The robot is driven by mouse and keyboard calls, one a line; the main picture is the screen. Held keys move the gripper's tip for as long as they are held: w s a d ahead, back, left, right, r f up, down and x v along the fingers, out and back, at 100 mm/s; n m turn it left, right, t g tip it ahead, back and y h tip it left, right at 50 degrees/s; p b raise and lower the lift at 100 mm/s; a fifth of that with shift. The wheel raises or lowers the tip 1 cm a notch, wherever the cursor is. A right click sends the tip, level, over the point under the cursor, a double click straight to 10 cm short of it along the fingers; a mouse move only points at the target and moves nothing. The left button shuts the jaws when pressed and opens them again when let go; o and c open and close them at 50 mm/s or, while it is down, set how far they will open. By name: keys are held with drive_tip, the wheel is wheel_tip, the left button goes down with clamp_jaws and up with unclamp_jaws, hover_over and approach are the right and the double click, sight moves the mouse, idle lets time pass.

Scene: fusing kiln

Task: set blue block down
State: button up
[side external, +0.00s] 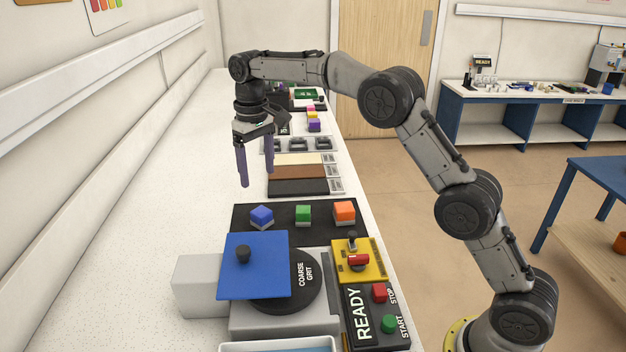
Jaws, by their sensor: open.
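The blue block (261,215) sits on a small light base at the left end of a black tray (283,220), turned at an angle to it. A green block (303,213) and an orange block (344,211) stand to its right on the same tray. My gripper (257,178) hangs above the white counter, fingers pointing down, open and empty. It appears above and apart from the blue block. The exact gap in depth is hard to tell.
In front, a blue square plate (266,278) with a dark knob overlaps a black disc (300,283) marked COARSE GRIT. A yellow switch box (372,271) and a READY panel (362,325) stand right. Brown and dark strips (297,171) lie behind. The counter's left side is clear.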

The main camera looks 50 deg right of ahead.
drive_tip(key=s+d+r+t, duration=0.15)
drive_tip(key=s+r, duration=0.35)
drive_tip(key=s, duration=0.5)
drive_tip(key=s+r+t, duration=0.2)
drive_tip(key=s+r, duration=0.3)
drive_tip(key=s, duration=0.5)
drive_tip(key=s+f+t, duration=0.1)
drive_tip(key=s+f, duration=0.2)
drive_tip(key=s, duration=0.6)
drive_tip(key=s+d+f+t, duration=0.1)
drive_tip(key=s+f, duration=0.3)
drive_tip(key=s, duration=0.6)
drive_tip(key=shift+f, duration=0.15)
